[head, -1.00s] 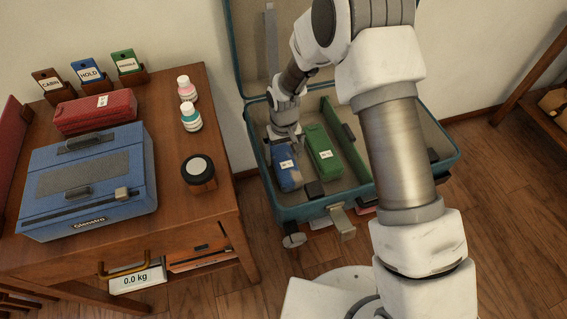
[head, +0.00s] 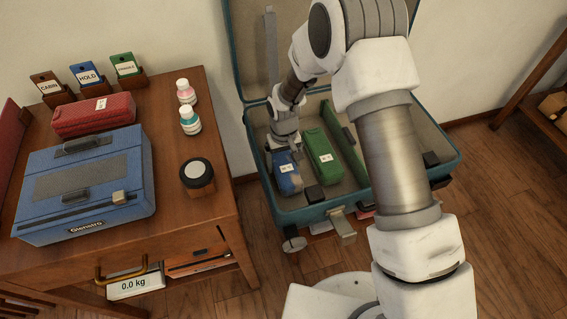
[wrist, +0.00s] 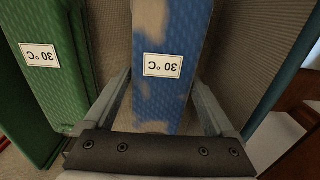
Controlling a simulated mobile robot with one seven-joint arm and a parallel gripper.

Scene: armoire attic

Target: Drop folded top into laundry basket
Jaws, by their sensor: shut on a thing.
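A blue folded piece with tan patches and a white "30 °C" label (head: 289,184) lies in the open teal suitcase (head: 318,209). It also shows in the wrist view (wrist: 160,35). My gripper (head: 286,146) is over its far end, and in the wrist view its two fingers (wrist: 164,108) are closed on either side of the blue piece. A green folded piece (head: 321,146) with a like label lies to its right, apart from my fingers; it also shows at the left in the wrist view (wrist: 45,85). I cannot make out a laundry basket.
A wooden desk (head: 222,200) stands left of the suitcase, with a blue case (head: 85,185), a red case (head: 95,113), small bottles (head: 190,121) and a dark round jar (head: 197,175). A wooden shelf (head: 535,110) is at the right. Bare floor (head: 510,215) lies between.

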